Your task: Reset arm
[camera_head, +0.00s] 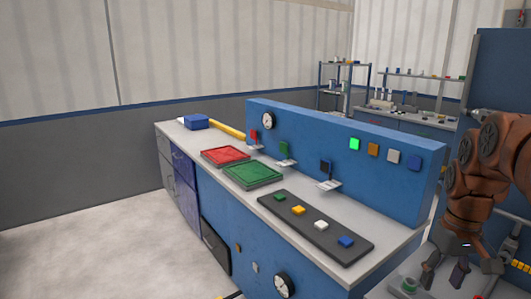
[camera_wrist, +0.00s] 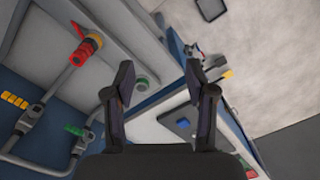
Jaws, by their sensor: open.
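My gripper (camera_head: 462,272) hangs at the right edge of the head view, with its fingers pointing down. In the wrist view my gripper (camera_wrist: 165,85) has its two dark fingers spread apart, with nothing between them. My orange-brown arm is above it in the head view. A pipe with a red fitting (camera_wrist: 84,50) and a pipe with a green fitting (camera_wrist: 142,82) show in the wrist view, apart from the fingers.
A workbench (camera_head: 335,278) holds a red tray (camera_head: 226,156), a green tray (camera_head: 252,174), a dark button board (camera_head: 315,227), a blue box (camera_head: 196,121) and a yellow pipe (camera_head: 228,131). A blue panel (camera_head: 400,185) stands along its back. Open floor (camera_head: 90,235) lies at left.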

